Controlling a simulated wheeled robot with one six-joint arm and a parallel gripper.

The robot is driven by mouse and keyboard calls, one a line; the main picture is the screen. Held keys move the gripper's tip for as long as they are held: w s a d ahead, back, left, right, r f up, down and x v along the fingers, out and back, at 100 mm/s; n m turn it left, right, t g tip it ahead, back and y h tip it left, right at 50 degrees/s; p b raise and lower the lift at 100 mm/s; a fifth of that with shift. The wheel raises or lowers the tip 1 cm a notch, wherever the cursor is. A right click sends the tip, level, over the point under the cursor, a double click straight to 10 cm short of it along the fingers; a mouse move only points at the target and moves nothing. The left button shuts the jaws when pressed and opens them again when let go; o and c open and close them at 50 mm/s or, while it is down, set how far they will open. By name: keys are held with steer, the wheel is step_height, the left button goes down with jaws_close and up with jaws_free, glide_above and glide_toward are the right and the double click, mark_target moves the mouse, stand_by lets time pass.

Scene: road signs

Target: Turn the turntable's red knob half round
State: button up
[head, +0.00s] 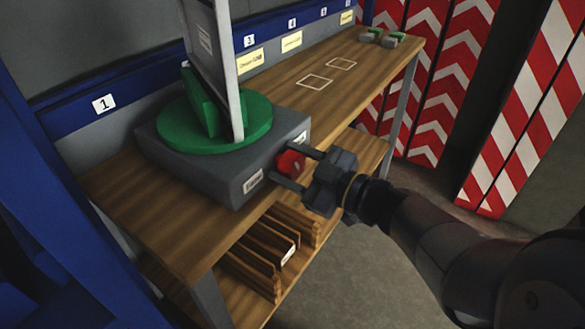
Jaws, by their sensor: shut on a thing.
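The turntable has a dark grey box base (232,185) at the near left end of the wooden bench. A green disc (255,128) sits on top and bears a green support (200,100) and an upright, slightly tilted sign panel with a pale edge (226,75). The red knob (290,164) is on the base's right-hand face. My gripper (292,168) comes from the right, with one finger above and one below the knob, shut on it. The knob's far side and exact contact are partly hidden by the fingers.
The wooden bench (375,70) has white outlined squares and small green-and-grey items (382,38) at its far end. A shelf below holds a wooden slotted rack (270,250). Red-and-white chevron panels (420,75) stand behind right. A blue post (40,170) stands left. Floor right of the bench is clear.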

steer(key=n+b, duration=0.2)
steer(key=n, duration=0.3)
steer(key=shift+s+f+b, duration=0.1)
steer(key=shift+f+b, duration=0.05)
steer(key=shift+b, duration=0.25)
stand_by(0.3)
steer(key=o, duration=0.9)
steer(key=shift+o, duration=0.2)
